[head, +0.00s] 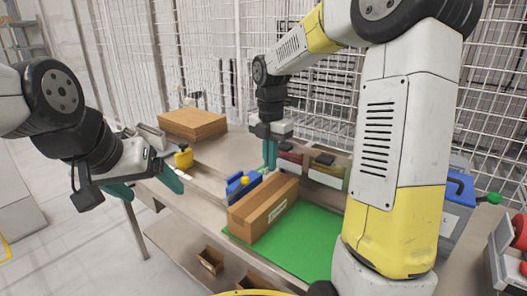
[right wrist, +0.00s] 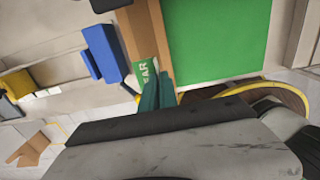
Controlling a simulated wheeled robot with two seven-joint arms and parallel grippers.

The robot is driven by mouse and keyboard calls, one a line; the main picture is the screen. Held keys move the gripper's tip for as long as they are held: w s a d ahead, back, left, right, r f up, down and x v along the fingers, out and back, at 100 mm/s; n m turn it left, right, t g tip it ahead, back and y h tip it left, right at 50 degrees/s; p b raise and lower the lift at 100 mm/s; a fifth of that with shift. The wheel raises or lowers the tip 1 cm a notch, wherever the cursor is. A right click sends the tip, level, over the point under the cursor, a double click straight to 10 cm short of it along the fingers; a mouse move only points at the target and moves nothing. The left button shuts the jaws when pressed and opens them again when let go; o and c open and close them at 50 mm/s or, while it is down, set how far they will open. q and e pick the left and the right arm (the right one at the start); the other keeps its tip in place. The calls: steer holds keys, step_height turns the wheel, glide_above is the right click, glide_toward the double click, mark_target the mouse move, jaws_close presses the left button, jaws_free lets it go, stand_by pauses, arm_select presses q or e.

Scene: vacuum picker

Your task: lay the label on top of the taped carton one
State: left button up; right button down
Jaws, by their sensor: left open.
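The brown taped carton (head: 263,207) lies along the left edge of the green mat, with a pale marking on its side. My right gripper (head: 269,158) points down behind and above the carton's far end. In the right wrist view its teal fingers (right wrist: 157,92) look close together over the carton (right wrist: 152,28). A green and white label (right wrist: 145,72) with letters "EAR" shows right at the fingertips, partly hidden by them. I cannot tell whether it is pinched or lies beyond them. My left gripper (head: 150,188) is open and empty at the left, apart from the carton.
A blue tool (head: 243,184) with a yellow part stands left of the carton. The green mat (head: 300,240) is bare right of it. Bins (head: 326,172) line the back edge. A wire fence (head: 315,100) stands behind.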

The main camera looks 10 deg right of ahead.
mark_target(270, 196)
steer(key=shift+w+f, duration=0.2)
steer(key=shift+f, duration=3.9)
steer(key=shift+d+f, duration=0.1)
steer(key=shift+f, duration=0.3)
steer(key=c, duration=1.6)
jaws_free()
steer(key=shift+o, duration=0.2)
steer(key=o, duration=0.7)
steer(key=shift+r, duration=0.15)
